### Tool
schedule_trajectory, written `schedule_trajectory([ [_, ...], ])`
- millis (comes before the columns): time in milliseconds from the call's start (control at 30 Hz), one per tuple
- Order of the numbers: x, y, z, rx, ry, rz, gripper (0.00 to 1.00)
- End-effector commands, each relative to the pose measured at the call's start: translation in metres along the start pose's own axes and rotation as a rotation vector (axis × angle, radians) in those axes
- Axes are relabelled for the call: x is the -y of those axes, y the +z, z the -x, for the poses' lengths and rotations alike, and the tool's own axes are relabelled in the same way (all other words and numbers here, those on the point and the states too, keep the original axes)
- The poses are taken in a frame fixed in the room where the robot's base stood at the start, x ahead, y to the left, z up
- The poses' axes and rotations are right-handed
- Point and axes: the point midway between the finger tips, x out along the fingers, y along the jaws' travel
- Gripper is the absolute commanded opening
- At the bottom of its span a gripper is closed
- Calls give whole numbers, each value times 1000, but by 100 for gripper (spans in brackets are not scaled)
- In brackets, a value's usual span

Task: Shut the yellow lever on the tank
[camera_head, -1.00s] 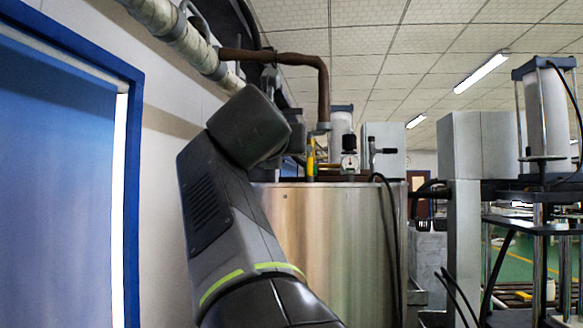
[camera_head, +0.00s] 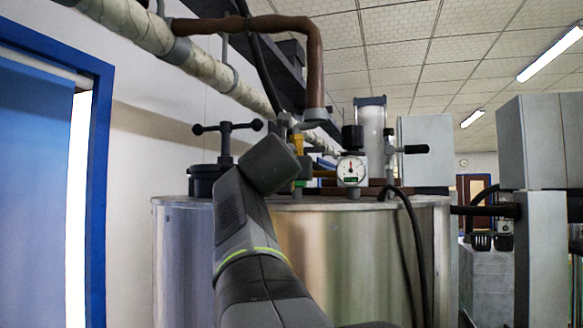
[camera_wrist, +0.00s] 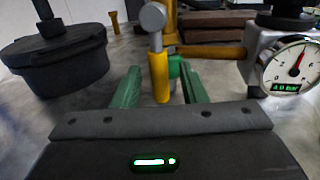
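The yellow lever (camera_wrist: 159,78) stands upright in the wrist view, with a grey rounded end piece above it. In the head view the yellow lever (camera_head: 298,144) shows on top of the steel tank (camera_head: 390,250), just past my arm. My gripper (camera_wrist: 160,68) is open, with one green finger on each side of the lever. Gaps show between the lever and both fingers, so I see no grip on it. A green part shows behind the lever. In the head view my arm hides most of the gripper.
A round pressure gauge (camera_head: 351,170) stands right of the lever. A black lid (camera_wrist: 62,58) with a T-handle (camera_head: 226,132) is at the left. A brown pipe (camera_head: 316,70) comes down above the tank. A black hose (camera_head: 412,230) hangs down its front.

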Motion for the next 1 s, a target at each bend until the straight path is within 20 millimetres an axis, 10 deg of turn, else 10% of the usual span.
schedule_trajectory([
  [567, 0, 0, -32, 1, 1, 0, 38],
  [800, 0, 0, -32, 0, 1, 0, 0],
  [1000, 0, 0, -31, 1, 1, -2, 0],
])
